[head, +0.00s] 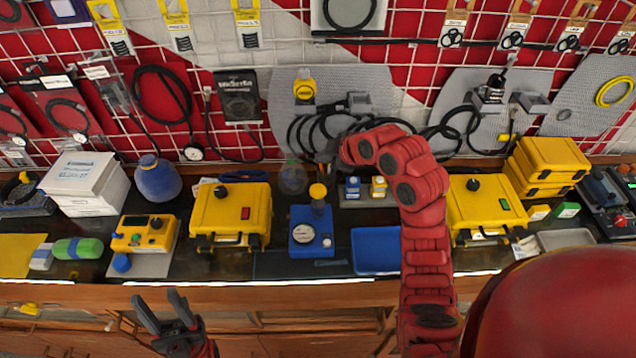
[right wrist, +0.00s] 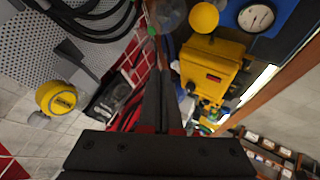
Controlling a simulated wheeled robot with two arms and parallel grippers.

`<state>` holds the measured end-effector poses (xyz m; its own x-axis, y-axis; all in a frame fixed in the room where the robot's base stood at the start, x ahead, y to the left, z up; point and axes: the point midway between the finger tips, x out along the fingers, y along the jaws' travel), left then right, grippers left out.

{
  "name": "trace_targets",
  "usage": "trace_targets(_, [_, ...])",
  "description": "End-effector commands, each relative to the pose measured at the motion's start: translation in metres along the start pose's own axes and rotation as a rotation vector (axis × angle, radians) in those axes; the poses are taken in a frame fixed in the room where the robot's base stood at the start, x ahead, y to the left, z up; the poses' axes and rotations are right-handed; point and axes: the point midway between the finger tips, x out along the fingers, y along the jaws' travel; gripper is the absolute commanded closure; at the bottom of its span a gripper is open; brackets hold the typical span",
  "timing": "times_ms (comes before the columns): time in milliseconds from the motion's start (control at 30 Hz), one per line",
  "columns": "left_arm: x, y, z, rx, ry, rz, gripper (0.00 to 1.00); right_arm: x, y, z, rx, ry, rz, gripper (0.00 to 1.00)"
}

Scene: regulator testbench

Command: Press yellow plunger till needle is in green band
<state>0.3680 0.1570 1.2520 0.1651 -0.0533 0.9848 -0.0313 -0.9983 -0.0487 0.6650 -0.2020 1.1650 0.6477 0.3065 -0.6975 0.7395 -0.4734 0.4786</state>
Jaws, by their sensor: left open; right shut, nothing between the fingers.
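The blue regulator block (head: 309,245) stands on the bench near the middle, with a round white gauge (head: 303,233) on its face. The yellow plunger (head: 318,191) rises upright above the block. In the right wrist view the plunger (right wrist: 204,17) and gauge (right wrist: 256,17) show at the top; the needle and green band are too small to read. My right gripper (right wrist: 160,85) is shut and empty, apart from the plunger; in the head view its fingers are not clearly seen behind my red arm. My left gripper (head: 165,312) is open and empty, low in front of the bench.
Cables (head: 315,130) hang on the wall grid at the back.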

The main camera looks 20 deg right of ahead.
Motion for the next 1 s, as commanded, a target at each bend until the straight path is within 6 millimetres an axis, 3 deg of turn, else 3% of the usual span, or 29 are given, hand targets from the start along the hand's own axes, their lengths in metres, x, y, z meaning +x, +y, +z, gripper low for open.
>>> trace_targets(567, [0.001, 0.000, 0.000, 0.000, 0.000, 0.000, 0.50, 0.002, -0.001, 0.001, -0.057, 0.002, -0.002, 1.00])
trace_targets(1000, [-0.008, 0.000, 0.001, 0.000, 0.000, 0.000, 0.50, 0.035, -0.024, 0.026, -0.055, 0.002, -0.005, 1.00])
